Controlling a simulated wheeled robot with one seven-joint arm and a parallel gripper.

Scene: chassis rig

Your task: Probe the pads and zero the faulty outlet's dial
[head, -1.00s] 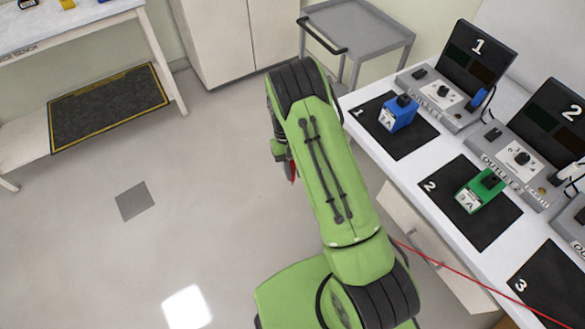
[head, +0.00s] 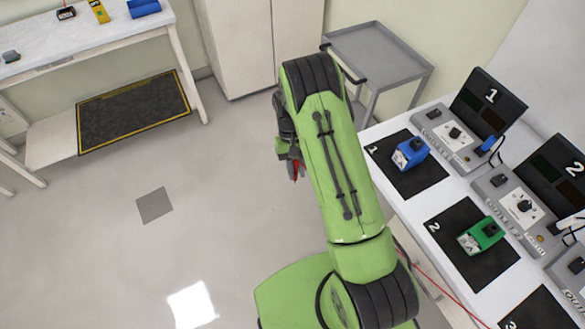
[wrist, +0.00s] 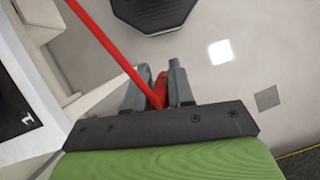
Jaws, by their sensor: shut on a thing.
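My gripper (head: 290,160) is shut on a red probe (wrist: 160,90), with a red cable running up and left from it in the wrist view. It hangs over open floor, left of the white table and apart from it. On the table are black numbered pads: pad 1 (head: 420,180), pad 2 (head: 475,270) and pad 3 (head: 535,312), cut by the frame edge. A blue block (head: 410,153) with a dark knob sits on pad 1, a green one (head: 481,237) on pad 2. Grey outlet units behind carry dark dials, at outlet 1 (head: 455,133) and outlet 2 (head: 524,206). Dial settings are too small to read.
Dark panels numbered 1 (head: 485,103) and 2 (head: 560,172) stand behind the outlets. A grey cart (head: 385,60) is beyond the table. Floor between is clear.

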